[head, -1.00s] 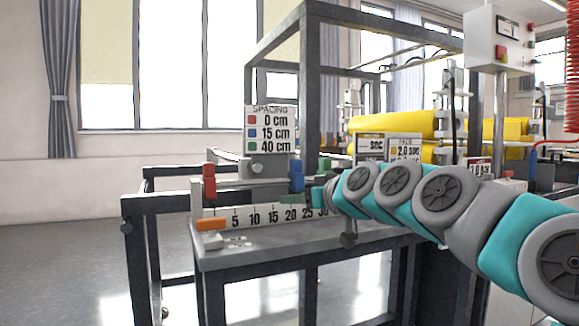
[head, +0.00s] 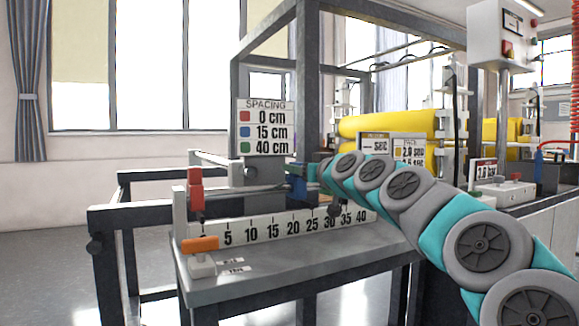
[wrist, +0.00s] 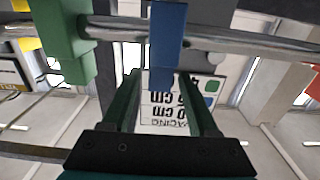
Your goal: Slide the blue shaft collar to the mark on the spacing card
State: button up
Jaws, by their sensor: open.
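The blue shaft collar (head: 298,186) hangs on a metal rail, above roughly the 20 mark of the ruler (head: 270,229) in the head view. The spacing card (head: 265,127) reads red 0 cm, blue 15 cm and green 40 cm. The red collar (head: 195,188) is at the rail's left end. In the wrist view my gripper (wrist: 161,76) is open, with the lower end of the blue collar (wrist: 168,40) at the gap between its fingertips. I cannot tell whether they touch. The green collar (wrist: 66,42) is on the rail to the left there.
An orange-handled lever (head: 200,245) stands at the bench's front left corner. A dark frame upright (head: 308,90) rises behind the rail. Yellow rollers (head: 385,127) and a control box (head: 497,37) are at the right. The rail between the red and blue collars looks clear.

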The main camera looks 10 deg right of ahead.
jog(key=shift+x, duration=2.5)
jog(key=shift+s, duration=0.1)
grip_shut()
jog(key=shift+a, duration=0.1)
